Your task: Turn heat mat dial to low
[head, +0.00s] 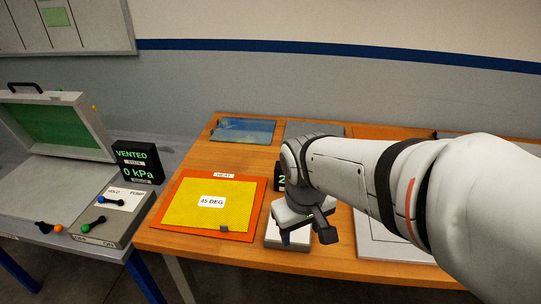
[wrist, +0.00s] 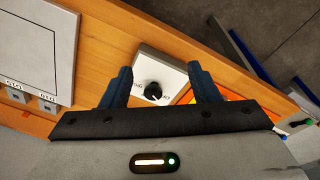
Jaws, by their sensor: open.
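The heat mat (head: 205,222), yellow with an orange border, lies on the wooden table and bears a "45 DEG" label. Its edge also shows in the wrist view, behind the right finger. A black round dial (wrist: 153,91) sits on a pale control box (wrist: 165,66); this box also shows in the head view (head: 287,243), under my gripper. My gripper (wrist: 159,69) is open, with its two dark blue fingers apart on either side of the dial in the picture. I cannot tell the gap to the dial. Box lettering is partly hidden and the dial setting is unreadable.
A small black display (head: 280,181) behind my gripper is mostly hidden. A vacuum chamber with a raised green lid (head: 55,125), a "VENTED 0 kPa" gauge (head: 139,163) and a lever box (head: 108,213) stand at left. A framed white panel (wrist: 38,45) lies beside the control box.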

